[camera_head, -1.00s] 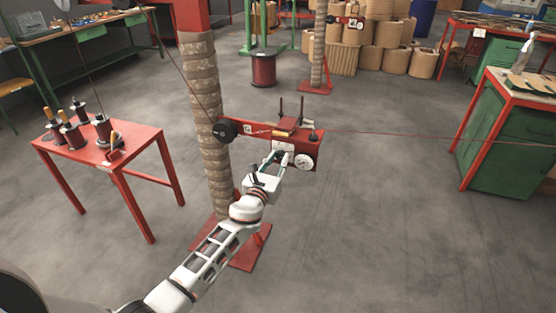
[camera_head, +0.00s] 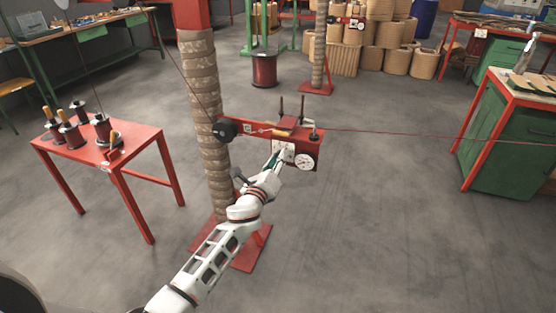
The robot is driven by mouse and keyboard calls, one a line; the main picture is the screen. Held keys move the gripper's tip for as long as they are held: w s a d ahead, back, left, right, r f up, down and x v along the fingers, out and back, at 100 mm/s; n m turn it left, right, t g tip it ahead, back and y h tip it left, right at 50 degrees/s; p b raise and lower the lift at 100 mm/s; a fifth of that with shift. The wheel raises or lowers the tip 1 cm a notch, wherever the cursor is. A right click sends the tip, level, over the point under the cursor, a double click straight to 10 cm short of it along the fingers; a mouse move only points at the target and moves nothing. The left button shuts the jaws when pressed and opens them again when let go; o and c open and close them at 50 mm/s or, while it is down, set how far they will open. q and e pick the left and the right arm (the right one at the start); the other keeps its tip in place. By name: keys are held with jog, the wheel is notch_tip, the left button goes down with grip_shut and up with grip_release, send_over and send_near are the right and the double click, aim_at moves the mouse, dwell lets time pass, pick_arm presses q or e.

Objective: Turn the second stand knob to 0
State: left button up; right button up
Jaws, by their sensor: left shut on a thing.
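The near stand is a wrapped post (camera_head: 204,105) on a red foot, with a red bracket (camera_head: 262,130) reaching right. The bracket carries a black pulley (camera_head: 225,129), a white plate (camera_head: 289,149) and a round white dial (camera_head: 304,161). My left gripper (camera_head: 276,160) is at the plate's lower left, just left of the dial. It is shut on a small part there, likely the knob, which the fingers hide. The knob's setting cannot be read. A farther wrapped stand (camera_head: 318,55) carries a similar red bracket (camera_head: 343,21). My right gripper is not in view.
A red table (camera_head: 110,152) with several wire spools stands at the left. A thin wire (camera_head: 400,132) runs right from the bracket towards a green cabinet (camera_head: 500,150). A red spool (camera_head: 264,70) stands behind. The floor at front right is clear.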

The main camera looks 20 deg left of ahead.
pick_arm(q)
jog(key=shift+d+f+n+p, duration=0.15)
jog(key=shift+n+p, duration=1.8)
jog(key=shift+n, duration=6)
jog(key=shift+f+n+p, duration=0.1)
jog(key=shift+n+p, duration=1.85)
jog(key=shift+n, duration=6)
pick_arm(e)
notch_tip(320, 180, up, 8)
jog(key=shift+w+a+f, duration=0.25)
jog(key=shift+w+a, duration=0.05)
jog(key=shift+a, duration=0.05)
